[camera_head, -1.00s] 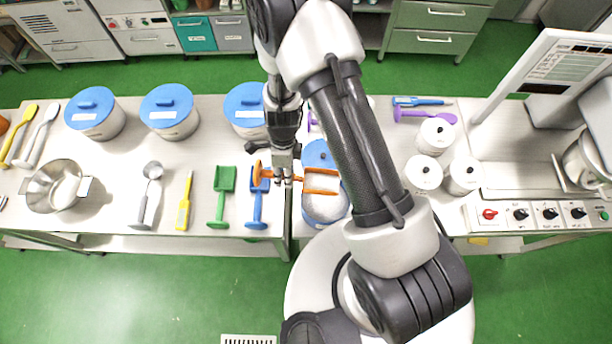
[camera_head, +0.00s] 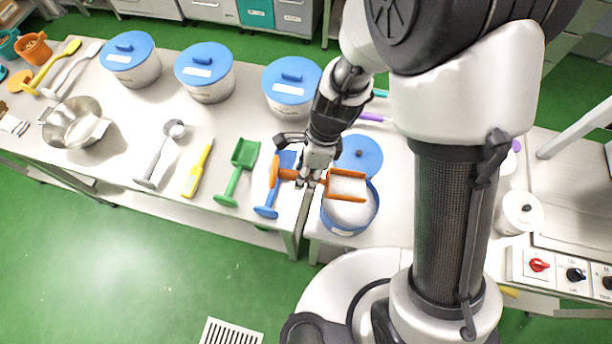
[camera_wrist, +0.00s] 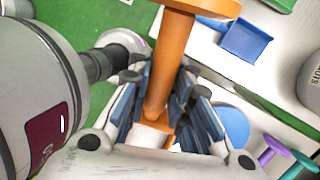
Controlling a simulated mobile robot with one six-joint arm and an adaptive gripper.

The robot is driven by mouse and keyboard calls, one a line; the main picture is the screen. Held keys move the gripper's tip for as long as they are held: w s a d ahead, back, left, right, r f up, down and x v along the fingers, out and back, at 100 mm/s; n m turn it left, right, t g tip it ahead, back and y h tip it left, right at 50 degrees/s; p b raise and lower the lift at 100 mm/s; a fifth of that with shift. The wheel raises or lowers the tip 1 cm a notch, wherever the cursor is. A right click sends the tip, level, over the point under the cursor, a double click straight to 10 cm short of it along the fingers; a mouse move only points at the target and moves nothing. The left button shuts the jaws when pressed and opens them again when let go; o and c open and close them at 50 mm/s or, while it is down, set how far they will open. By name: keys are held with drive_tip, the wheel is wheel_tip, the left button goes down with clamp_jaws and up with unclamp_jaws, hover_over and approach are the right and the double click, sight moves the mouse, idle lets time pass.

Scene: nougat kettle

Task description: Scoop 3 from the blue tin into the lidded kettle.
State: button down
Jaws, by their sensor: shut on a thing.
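My gripper (camera_head: 312,176) is shut on the handle of an orange scoop (camera_head: 358,176). In the wrist view the fingers clasp the orange handle (camera_wrist: 172,55). The scoop's bowl is held over the open blue tin (camera_head: 332,222) and looks to have white powder in it. I cannot tell whether the bowl touches the white contents (camera_head: 352,208) of the tin. A blue lid (camera_head: 362,152) lies behind the tin. The lidded kettle is not clearly visible now.
A blue scoop (camera_head: 266,208), a green scoop (camera_head: 233,183) and a yellow spatula (camera_head: 196,172) lie left of my gripper. Several blue-lidded tins (camera_head: 206,80) stand behind. A steel bowl (camera_head: 75,130) is far left. A white canister (camera_head: 520,213) and a control panel (camera_head: 550,268) are at right.

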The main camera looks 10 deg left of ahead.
drive_tip(key=shift+d+f+y+b, duration=0.25)
drive_tip(key=shift+f+b, duration=0.2)
drive_tip(key=shift+b, duration=0.7)
drive_tip(key=shift+y, duration=0.45)
drive_tip(key=d+f+b, duration=0.1)
drive_tip(key=f+b, duration=0.2)
drive_tip(key=b, duration=0.2)
drive_tip(key=d+f+b, duration=0.1)
drive_tip(key=f+b, duration=0.3)
drive_tip(key=d+f+b, duration=0.2)
drive_tip(key=f+b, duration=0.2)
drive_tip(key=b, duration=0.1)
drive_tip(key=shift+w+d+f+b, duration=0.1)
drive_tip(key=shift+w+b, duration=0.1)
drive_tip(key=shift+b, duration=0.15)
drive_tip(key=shift+p, duration=0.35)
drive_tip(key=a+r+h+p, duration=0.1)
drive_tip(key=p, duration=0.3)
drive_tip(key=a+r+h+p, duration=0.1)
drive_tip(key=p, duration=0.4)
drive_tip(key=shift+r, duration=0.35)
drive_tip(key=shift+r+h+p, duration=0.1)
drive_tip(key=shift+h+p, duration=0.2)
drive_tip(key=shift+p, duration=0.1)
